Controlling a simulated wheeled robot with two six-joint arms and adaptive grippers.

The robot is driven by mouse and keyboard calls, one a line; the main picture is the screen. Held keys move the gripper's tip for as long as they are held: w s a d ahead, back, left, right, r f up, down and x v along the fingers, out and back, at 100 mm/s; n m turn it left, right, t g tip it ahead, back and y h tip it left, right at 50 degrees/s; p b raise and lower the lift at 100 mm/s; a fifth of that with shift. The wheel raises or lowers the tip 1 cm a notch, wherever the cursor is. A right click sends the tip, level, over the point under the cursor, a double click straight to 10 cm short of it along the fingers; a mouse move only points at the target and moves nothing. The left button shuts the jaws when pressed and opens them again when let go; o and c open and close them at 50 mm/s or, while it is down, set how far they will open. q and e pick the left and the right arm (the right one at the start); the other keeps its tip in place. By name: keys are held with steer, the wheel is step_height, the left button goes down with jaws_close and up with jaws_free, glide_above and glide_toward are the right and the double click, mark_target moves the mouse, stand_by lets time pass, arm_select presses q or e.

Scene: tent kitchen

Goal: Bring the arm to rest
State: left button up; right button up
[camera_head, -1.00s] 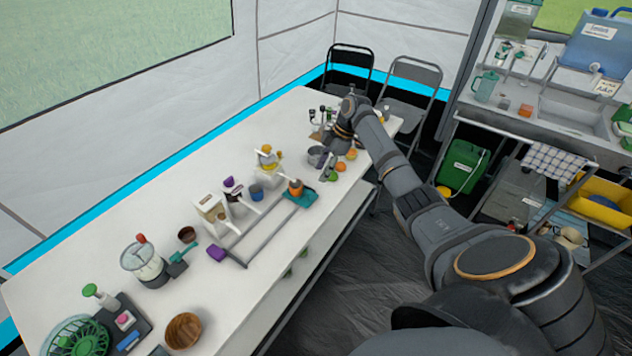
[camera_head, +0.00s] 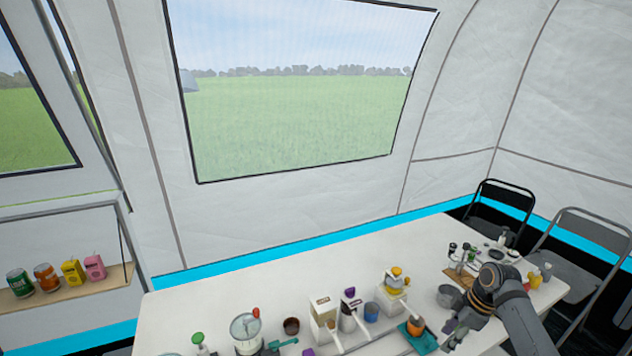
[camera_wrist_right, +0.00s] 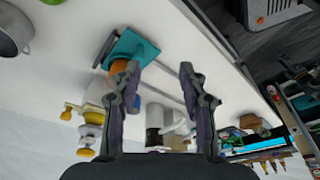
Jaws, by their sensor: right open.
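My right arm comes in from the lower right in the head view, over the right end of the white table (camera_head: 240,284). Its right gripper (camera_head: 452,338) hangs down near the table's front edge, beside a grey pot (camera_head: 449,296) and a teal tray (camera_head: 421,341) with an orange item (camera_head: 415,326). In the right wrist view the two fingers of the right gripper (camera_wrist_right: 162,95) stand wide apart with nothing between them. The teal tray (camera_wrist_right: 138,44) shows beyond the fingers there, and the grey pot (camera_wrist_right: 12,32) is at the left edge. My left gripper is in neither view.
Dispensers (camera_head: 323,317), a blue cup (camera_head: 371,311), a brown cup (camera_head: 291,326) and a blender (camera_head: 245,332) stand along the table. Two folding chairs (camera_head: 492,212) stand behind its right end. A shelf with cans (camera_head: 46,278) is at left. The table's back strip is clear.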

steer(key=shift+m+h, duration=0.5)
steer(key=shift+m, duration=0.1)
steer(key=s+a+f, duration=0.4)
steer(key=a+f, duration=0.1)
steer(key=shift+s+f, duration=0.1)
steer(key=shift+s, duration=0.1)
steer(key=s+a+r+m+t+h, duration=0.1)
steer(key=s+a+m, duration=0.4)
steer(key=s, duration=0.5)
steer(key=s+a+r+m+t+h, duration=0.15)
steer(key=s+a+m, duration=0.3)
steer(key=s, duration=0.45)
steer(key=s+d+f+g, duration=0.1)
steer(key=d+f, duration=0.1)
steer(key=f, duration=1.2)
steer(key=s+d+f+g, duration=0.1)
steer(key=s+f, duration=0.1)
steer(key=f, duration=1.2)
steer(key=s+d+f, duration=0.1)
steer(key=s+f, duration=1.4)
steer(key=s, duration=0.3)
steer(key=shift+d+m+g, duration=0.15)
steer(key=shift+m+g, duration=0.2)
